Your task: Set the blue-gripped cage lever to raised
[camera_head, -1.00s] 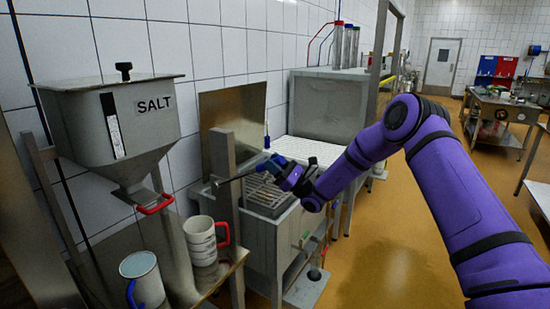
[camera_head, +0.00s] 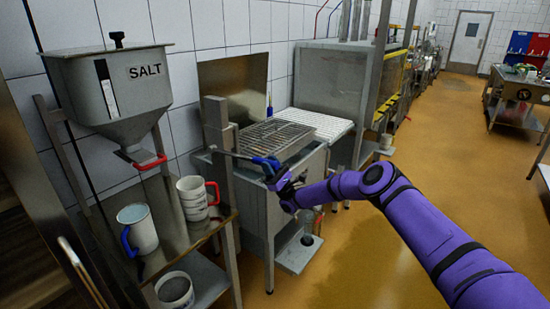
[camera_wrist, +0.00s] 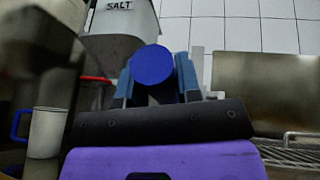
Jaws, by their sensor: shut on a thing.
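The cage lever is a dark rod (camera_head: 234,155) running from a metal post (camera_head: 217,125) to a blue grip (camera_head: 265,163). In the head view it slopes slightly down to the right. My gripper (camera_head: 276,171) is shut on the blue grip, at the tank's front left. In the wrist view the round blue end of the grip (camera_wrist: 152,65) sits between my fingers. The wire cage (camera_head: 272,138) appears above the rim of the steel tank (camera_head: 296,174). My gripper hides part of the grip and the tank rim.
A salt hopper (camera_head: 104,93) with a red handle hangs at left. A steel side table (camera_head: 180,228) holds a blue-handled mug (camera_head: 138,229) and stacked red-handled cups (camera_head: 193,199). A wall panel (camera_head: 234,88) stands behind the tank.

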